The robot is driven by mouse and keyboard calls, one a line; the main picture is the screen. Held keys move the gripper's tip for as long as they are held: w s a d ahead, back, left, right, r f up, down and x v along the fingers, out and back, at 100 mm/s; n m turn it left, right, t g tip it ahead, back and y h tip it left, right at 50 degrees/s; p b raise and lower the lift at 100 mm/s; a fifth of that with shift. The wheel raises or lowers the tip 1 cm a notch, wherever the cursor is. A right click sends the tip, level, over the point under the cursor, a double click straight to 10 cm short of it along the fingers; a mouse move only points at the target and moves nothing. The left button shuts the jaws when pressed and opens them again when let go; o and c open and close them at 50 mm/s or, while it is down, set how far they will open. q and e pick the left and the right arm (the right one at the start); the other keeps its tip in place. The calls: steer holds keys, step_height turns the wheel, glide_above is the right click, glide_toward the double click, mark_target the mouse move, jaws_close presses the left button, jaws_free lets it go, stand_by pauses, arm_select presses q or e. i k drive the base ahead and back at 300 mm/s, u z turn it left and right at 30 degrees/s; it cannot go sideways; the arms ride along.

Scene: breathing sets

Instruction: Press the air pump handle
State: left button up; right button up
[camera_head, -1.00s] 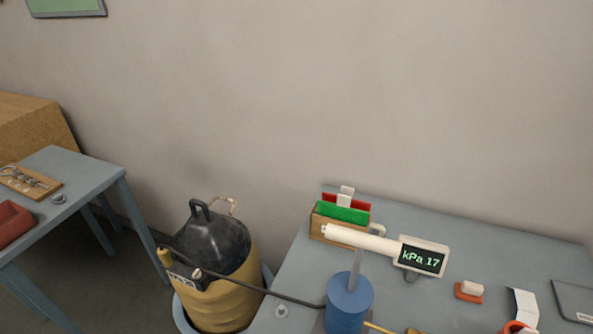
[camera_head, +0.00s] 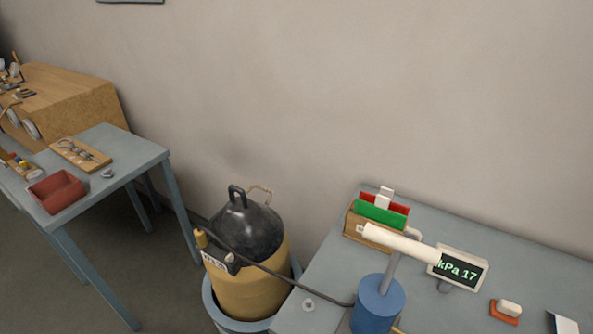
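The air pump stands on the grey table at the lower right, with a blue cylinder body (camera_head: 378,303) and a grey rod rising from it. Its white bar handle (camera_head: 398,243) sits at the top of the rod, raised well above the body. A black hose (camera_head: 270,270) runs left from the pump toward the yellow and black tank (camera_head: 250,262). A gauge display (camera_head: 459,269) behind the handle reads "kPa 17". Neither of my grippers shows in the view.
The right table (camera_head: 335,262) also holds a wooden box with green and red items (camera_head: 383,211) and an orange-based block (camera_head: 506,311). A left table (camera_head: 130,160) carries a red bin (camera_head: 57,191). Floor shows between the tables, partly taken by the tank.

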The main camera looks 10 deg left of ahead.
mark_target(400, 243)
steer(key=z, duration=1.35)
steer(key=k, duration=1)
steer(key=u, duration=1.8)
steer(key=i, duration=0.5)
